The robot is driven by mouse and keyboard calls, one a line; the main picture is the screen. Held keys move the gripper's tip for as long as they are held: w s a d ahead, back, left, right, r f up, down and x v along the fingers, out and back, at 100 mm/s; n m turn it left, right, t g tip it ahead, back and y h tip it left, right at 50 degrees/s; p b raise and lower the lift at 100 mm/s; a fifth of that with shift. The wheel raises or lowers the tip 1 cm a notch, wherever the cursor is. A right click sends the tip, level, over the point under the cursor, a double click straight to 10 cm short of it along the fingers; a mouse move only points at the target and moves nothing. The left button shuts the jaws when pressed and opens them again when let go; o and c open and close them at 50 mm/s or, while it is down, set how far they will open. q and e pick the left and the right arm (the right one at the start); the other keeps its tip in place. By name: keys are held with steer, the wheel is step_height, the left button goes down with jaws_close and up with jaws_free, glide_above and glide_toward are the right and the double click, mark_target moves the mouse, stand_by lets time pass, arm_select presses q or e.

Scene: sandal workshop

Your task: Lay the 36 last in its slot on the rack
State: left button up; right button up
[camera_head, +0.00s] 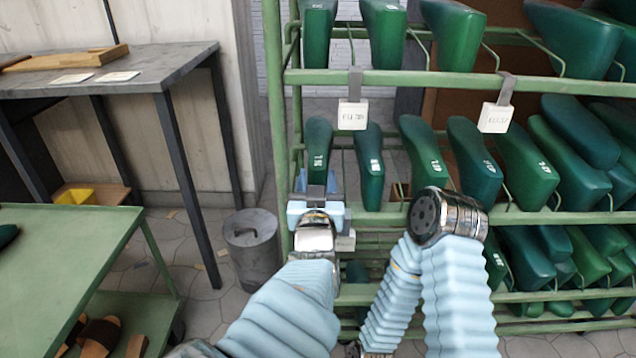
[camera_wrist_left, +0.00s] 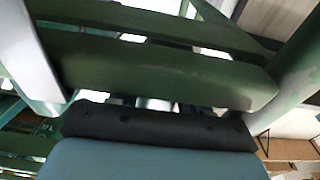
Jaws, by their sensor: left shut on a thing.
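A green last (camera_head: 318,150) with small white marking stands upright in the left end of the rack's middle row, directly above my left gripper (camera_head: 317,192). The gripper is shut on the lower end of this last. I cannot read the marking surely as 36, nor tell whether the last rests in a slot. In the left wrist view a dark green surface (camera_wrist_left: 150,70) crosses above the black pad (camera_wrist_left: 155,127); its edges are partly hidden. The green rack (camera_head: 450,79) has a white tag (camera_head: 352,115) on its upper rail, with small blurred lettering. My right gripper is out of view.
Another green last (camera_head: 369,165) stands close on the right, with several more beyond it. A second tag (camera_head: 496,117) hangs further right. A grey bin (camera_head: 252,245) stands left of the rack, near a dark table (camera_head: 150,72) and a green cart (camera_head: 60,250).

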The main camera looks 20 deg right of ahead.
arm_select(q)
steer(key=shift+w+a+f, duration=0.1)
steer(key=shift+a, duration=0.1)
stand_by(0.4)
steer(key=o, duration=1.1)
steer(key=shift+f, duration=0.1)
